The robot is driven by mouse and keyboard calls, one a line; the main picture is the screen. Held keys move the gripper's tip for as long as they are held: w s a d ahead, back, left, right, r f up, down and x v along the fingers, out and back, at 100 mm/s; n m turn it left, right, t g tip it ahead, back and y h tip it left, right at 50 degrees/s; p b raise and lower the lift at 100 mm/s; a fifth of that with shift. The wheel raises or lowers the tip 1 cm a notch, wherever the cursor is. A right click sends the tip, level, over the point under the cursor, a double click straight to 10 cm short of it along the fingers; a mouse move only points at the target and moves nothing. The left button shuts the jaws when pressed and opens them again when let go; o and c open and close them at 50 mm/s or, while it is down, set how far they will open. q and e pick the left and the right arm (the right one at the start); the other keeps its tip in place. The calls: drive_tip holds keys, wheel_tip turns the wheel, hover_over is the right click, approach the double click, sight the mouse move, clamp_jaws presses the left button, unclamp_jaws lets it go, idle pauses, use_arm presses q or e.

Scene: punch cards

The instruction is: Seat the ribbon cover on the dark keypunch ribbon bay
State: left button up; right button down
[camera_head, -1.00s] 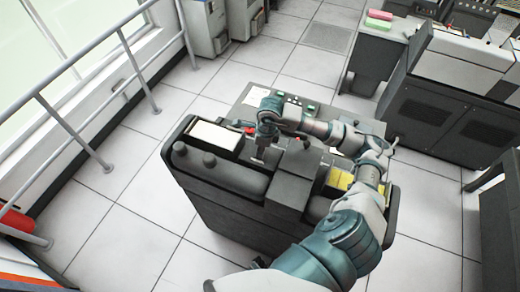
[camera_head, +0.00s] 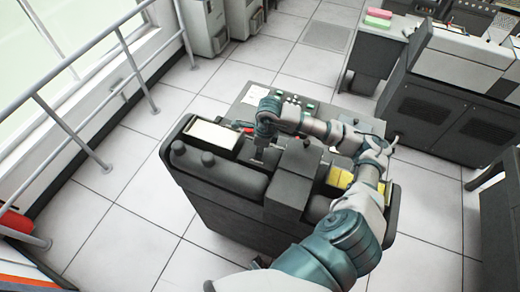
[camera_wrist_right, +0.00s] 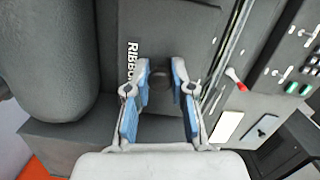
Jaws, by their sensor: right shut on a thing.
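The ribbon cover (camera_wrist_right: 180,28) is a dark grey panel with white lettering, partly hidden, that starts "RIBBO". It fills the upper middle of the right wrist view. My right gripper (camera_wrist_right: 161,74) is shut on a round dark knob on this cover. In the head view my right gripper (camera_head: 258,156) points down at the middle of the dark keypunch (camera_head: 240,215). The cover lies at the ribbon bay, but the bay's opening is hidden, and I cannot tell whether the cover is fully down. My left gripper is not in view.
A red-tipped lever (camera_wrist_right: 236,78) stands beside the cover, near a panel with green buttons (camera_wrist_right: 298,88). A thick dark cylinder (camera_wrist_right: 48,55) lies on the other side. Yellow cards (camera_head: 340,177) sit at the keypunch's right. Open tiled floor surrounds the machine.

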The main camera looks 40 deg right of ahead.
drive_tip(key=shift+d+f+b, duration=0.1)
drive_tip(key=shift+f+b, duration=0.3)
drive_tip(key=shift+b, duration=0.2)
idle(0.6)
drive_tip(key=c, duration=0.5)
unclamp_jaws()
drive_tip(key=shift+r, duration=0.1)
drive_tip(key=shift+r+p, duration=2.85)
drive_tip(key=shift+r, duration=1.6)
